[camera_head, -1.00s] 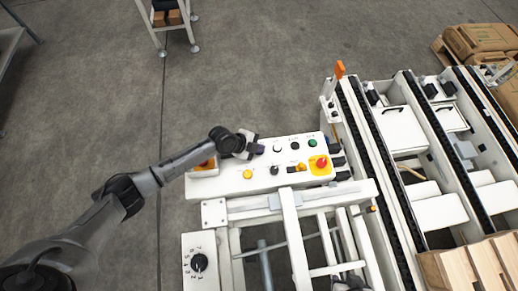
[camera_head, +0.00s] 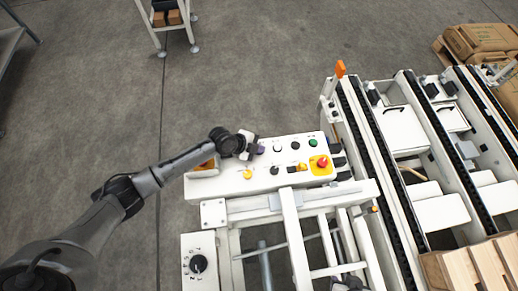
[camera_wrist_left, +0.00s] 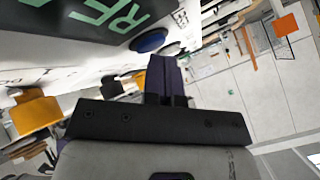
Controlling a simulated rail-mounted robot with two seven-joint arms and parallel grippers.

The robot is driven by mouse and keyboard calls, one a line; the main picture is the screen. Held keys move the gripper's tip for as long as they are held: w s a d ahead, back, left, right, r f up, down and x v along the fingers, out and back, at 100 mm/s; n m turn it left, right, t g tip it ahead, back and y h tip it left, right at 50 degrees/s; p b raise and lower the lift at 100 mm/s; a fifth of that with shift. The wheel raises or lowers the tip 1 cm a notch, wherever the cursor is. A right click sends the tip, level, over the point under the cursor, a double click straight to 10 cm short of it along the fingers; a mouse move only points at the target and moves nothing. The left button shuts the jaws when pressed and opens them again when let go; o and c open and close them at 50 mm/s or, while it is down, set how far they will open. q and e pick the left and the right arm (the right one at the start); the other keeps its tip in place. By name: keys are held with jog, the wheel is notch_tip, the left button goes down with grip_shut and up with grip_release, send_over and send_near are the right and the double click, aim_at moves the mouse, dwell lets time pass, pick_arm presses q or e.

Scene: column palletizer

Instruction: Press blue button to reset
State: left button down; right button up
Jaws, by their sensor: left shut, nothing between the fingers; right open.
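The blue button (camera_wrist_left: 150,40) shows in the left wrist view, on the white panel beside a dark label with green letters. In the head view it cannot be made out; my left gripper covers that part of the panel. My left gripper (camera_head: 259,149) is shut and empty over the left part of the white control panel (camera_head: 224,184). In the wrist view its closed dark purple fingers (camera_wrist_left: 163,72) are close to the button's lower right side; I cannot tell whether they touch it. My right gripper (camera_head: 347,284) is partly visible at the bottom edge, among the white frame bars.
The panel also carries a green button (camera_head: 312,143), a red emergency stop on yellow (camera_head: 321,163), a yellow button (camera_head: 247,174) and black knobs. A dial box (camera_head: 198,263) stands in front. Conveyors (camera_head: 385,150) lie right. Open floor is at upper left.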

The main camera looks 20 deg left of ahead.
dwell(0.3)
pick_arm(q)
jog(key=shift+r, duration=0.15)
jog(key=shift+r+p, duration=0.55)
jog(key=shift+r, duration=0.1)
jog(key=shift+r, duration=0.15)
jog(key=shift+r+p, duration=1.85)
jog(key=shift+r, duration=0.55)
